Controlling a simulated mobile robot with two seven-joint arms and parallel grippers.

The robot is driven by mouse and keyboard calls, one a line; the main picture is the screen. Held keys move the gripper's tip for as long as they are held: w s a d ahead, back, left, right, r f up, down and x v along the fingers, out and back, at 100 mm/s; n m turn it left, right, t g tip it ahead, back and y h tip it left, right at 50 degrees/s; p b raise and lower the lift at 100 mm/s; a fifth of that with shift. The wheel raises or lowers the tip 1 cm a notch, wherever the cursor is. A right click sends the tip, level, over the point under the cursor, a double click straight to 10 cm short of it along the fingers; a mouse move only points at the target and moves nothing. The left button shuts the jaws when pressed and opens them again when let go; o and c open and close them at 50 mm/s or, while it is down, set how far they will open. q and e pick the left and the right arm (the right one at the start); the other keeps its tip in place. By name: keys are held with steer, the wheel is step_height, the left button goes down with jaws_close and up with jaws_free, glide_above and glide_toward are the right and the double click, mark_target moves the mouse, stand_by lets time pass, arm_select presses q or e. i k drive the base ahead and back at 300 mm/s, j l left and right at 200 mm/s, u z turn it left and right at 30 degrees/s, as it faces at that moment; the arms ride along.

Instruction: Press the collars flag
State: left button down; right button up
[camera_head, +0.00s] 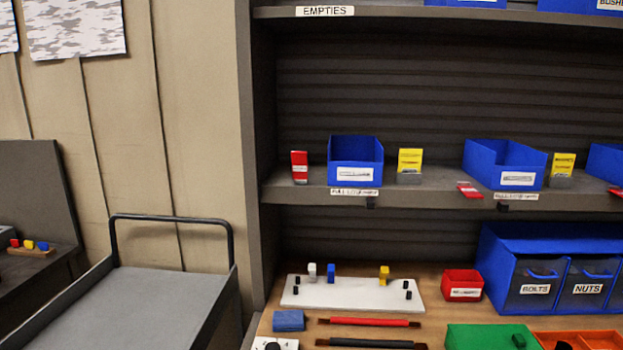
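A red and white flag (299,167) stands upright on the middle shelf at the left, beside a blue bin (356,174). A second red flag (469,190) lies flat at the shelf's front edge, left of another blue bin (517,179). Part of a third red flag (616,192) shows at the right edge. The print on the flags and on these bins' labels is too small to read, so I cannot tell which flag is for collars. Neither of my grippers is in view.
Yellow cards (410,161) stand on the middle shelf (425,190). Below, a wooden worktop (440,312) holds a white board (350,294) with pegs, a red bin (463,284), red and dark bars, and blue BOLTS and NUTS drawers (560,283). A grey cart (150,300) stands at left.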

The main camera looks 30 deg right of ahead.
mark_target(299, 158)
steer(key=j+z, duration=0.1)
steer(key=z, duration=0.3)
steer(key=k+z, duration=0.15)
steer(key=z, duration=0.25)
steer(key=j+z, duration=0.1)
steer(key=z, duration=0.35)
steer(key=k+z, duration=0.15)
steer(key=z, duration=0.25)
